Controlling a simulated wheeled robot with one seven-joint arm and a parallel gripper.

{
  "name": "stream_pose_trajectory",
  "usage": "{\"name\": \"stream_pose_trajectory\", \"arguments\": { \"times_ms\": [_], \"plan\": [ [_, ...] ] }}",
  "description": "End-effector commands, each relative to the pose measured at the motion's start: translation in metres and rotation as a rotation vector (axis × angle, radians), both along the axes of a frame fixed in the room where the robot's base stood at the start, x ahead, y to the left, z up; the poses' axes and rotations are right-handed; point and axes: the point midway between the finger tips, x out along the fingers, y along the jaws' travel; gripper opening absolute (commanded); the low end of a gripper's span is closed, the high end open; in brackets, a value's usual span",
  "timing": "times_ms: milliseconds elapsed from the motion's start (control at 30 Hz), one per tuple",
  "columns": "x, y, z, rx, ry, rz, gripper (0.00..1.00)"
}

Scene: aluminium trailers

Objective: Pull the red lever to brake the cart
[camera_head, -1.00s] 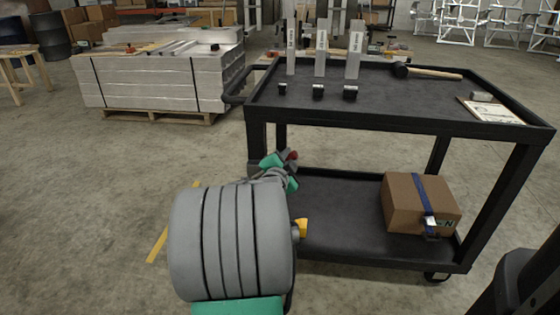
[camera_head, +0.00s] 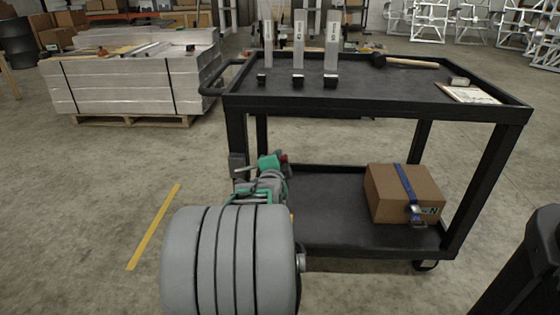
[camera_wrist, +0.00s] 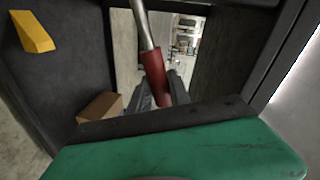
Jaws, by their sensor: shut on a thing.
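The red lever (camera_wrist: 157,77) shows in the wrist view as a red grip on a bare metal rod, tilted. My gripper (camera_wrist: 162,97) has its dark fingers on either side of the grip's lower end and is shut on it. In the head view the lever is only a small red spot (camera_head: 284,158) beside my gripper, at the left end of the black cart (camera_head: 375,104). My arm hides the lever's mount and much of that end in the head view.
A cardboard box (camera_head: 425,190) with a blue strap sits on the cart's lower shelf. Metal blocks, a hammer (camera_head: 408,63) and a clipboard (camera_head: 470,94) are on top. A pallet of aluminium bars (camera_head: 130,82) stands behind left. A yellow wedge (camera_wrist: 31,33) shows in the wrist view.

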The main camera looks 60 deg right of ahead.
Motion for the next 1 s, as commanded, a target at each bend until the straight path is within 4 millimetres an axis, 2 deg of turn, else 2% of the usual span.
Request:
{"name": "stream_pose_trajectory", "arguments": {
  "times_ms": [67,100,333,667,1000],
  "plan": [
    [0.0,0.001,-0.004,0.008,0.001,0.0,0.0],
    [0.0,0.001,-0.004,0.008,0.002,0.0,0.25],
    [0.0,0.0,-0.003,0.006,0.002,0.0,0.44],
    [-0.002,0.006,0.001,0.003,0.002,0.0,0.45],
    [-0.022,0.064,0.014,0.002,0.001,0.001,0.45]
  ]
}}
